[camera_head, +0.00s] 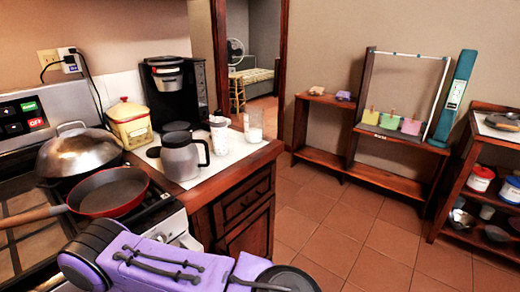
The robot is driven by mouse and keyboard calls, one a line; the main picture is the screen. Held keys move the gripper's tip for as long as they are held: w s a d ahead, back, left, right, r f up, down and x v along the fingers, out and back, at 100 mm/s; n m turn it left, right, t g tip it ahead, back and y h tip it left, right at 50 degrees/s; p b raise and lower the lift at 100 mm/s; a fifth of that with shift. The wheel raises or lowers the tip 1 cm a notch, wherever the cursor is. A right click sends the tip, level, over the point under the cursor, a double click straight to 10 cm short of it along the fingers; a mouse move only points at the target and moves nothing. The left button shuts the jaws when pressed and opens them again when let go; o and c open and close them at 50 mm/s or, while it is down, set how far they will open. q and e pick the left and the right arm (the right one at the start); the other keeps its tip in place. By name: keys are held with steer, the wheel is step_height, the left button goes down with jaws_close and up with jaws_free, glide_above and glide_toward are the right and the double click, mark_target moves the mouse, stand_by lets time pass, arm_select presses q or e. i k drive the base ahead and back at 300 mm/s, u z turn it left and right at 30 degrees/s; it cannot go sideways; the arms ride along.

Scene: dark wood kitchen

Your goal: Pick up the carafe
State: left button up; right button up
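The carafe (181,155) is a grey metallic jug with a dark lid and a dark handle on its right side. It stands upright on the white counter top, in front of the black coffee maker (174,92). A purple arm link of mine crosses the bottom of the head view, below and in front of the carafe, with a gap between them. Neither of my grippers can be made out in this view. Nothing is seen touching the carafe.
A yellow-and-red canister (130,124) is behind left. Tiled floor (330,225) is open at right.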

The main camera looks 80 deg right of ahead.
mark_target(180, 156)
steer(key=z, duration=2)
